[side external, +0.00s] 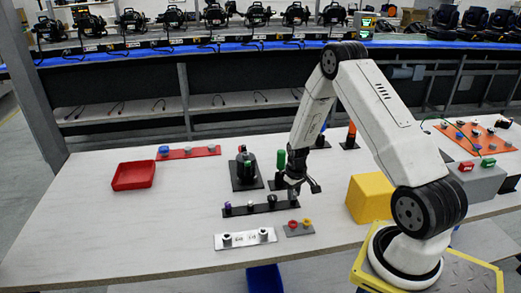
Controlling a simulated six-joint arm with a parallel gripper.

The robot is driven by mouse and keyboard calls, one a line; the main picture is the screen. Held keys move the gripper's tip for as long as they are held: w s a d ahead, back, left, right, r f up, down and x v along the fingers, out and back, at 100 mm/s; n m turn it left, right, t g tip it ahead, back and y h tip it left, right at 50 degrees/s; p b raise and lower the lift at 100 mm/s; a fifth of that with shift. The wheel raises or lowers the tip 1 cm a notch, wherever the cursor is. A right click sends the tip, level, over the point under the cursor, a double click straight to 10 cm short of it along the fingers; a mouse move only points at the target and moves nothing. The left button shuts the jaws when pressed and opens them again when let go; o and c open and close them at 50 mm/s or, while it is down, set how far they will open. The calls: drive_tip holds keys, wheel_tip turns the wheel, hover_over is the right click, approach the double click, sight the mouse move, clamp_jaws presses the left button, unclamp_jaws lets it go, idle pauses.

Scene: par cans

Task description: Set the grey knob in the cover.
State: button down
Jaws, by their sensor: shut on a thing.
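My gripper (292,190) points down over the right end of a dark strip (238,211) on the white table. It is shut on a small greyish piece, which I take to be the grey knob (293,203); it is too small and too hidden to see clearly. Several small knobs or caps, one of them purple (228,207), stand along the dark strip. I cannot tell for sure which part is the cover, or whether the held piece touches the strip.
A black fixture (246,170) and a green cylinder (280,160) stand just behind my gripper. In front lie a white plate (245,238) with two black knobs and a grey plate (299,230) with red and yellow buttons. A yellow block (369,198) stands right; a red tray (134,176) lies left.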

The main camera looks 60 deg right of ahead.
drive_tip(key=shift+r, duration=0.15)
drive_tip(key=shift+r, duration=2.8)
drive_tip(key=shift+r, duration=0.1)
wheel_tip(320, 180, up, 15)
drive_tip(key=w+d+f, duration=0.1)
drive_tip(key=w+d, duration=0.1)
drive_tip(key=w, duration=2)
drive_tip(key=shift+d+f, duration=0.1)
drive_tip(key=shift+f, duration=2.2)
drive_tip(key=shift+f, duration=0.25)
drive_tip(key=shift+f, duration=2.55)
